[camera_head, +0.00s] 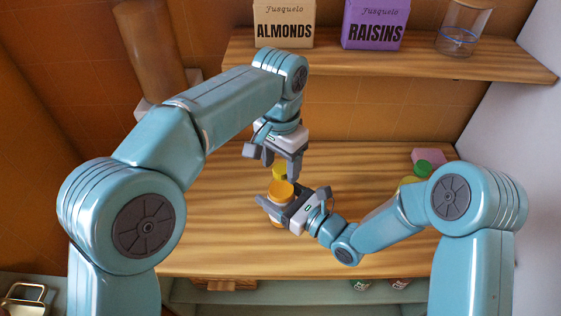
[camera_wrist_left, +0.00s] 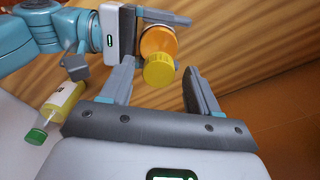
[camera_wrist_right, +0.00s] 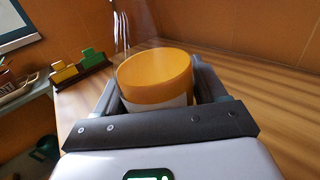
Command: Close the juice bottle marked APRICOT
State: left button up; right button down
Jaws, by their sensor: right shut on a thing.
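A juice bottle (camera_head: 281,189) with orange contents is held in my right gripper (camera_head: 276,206). The right wrist view shows its orange contents (camera_wrist_right: 155,68) and a white label with no readable word, so I cannot confirm APRICOT. A yellow cap (camera_head: 279,171) is at the bottle's upper end; it also shows in the left wrist view (camera_wrist_left: 159,70). Whether it sits on the mouth or is apart from it, I cannot tell. My left gripper (camera_head: 272,163) is open, close above the cap, its fingers (camera_wrist_left: 158,78) spread to either side of it.
A green-capped bottle (camera_wrist_left: 58,105) with yellow juice and a pink object (camera_head: 428,155) are at the table's right. Almond (camera_head: 284,24) and raisin (camera_head: 376,24) boxes and a glass (camera_head: 463,28) stand on the upper shelf. The wooden table (camera_head: 350,165) is mostly clear.

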pick_arm(q)
jog(key=shift+r, duration=2.25)
pick_arm(e)
jog(key=shift+f, duration=0.15)
pick_arm(q)
jog(key=shift+c, duration=0.2)
notch_tip(320, 180, up, 4)
jog(key=n, duration=0.3)
jog(key=shift+s+f+n, duration=0.1)
jog(key=shift+f+n, duration=0.15)
jog(key=shift+n, duration=0.15)
jog(key=shift+f, duration=4.05)
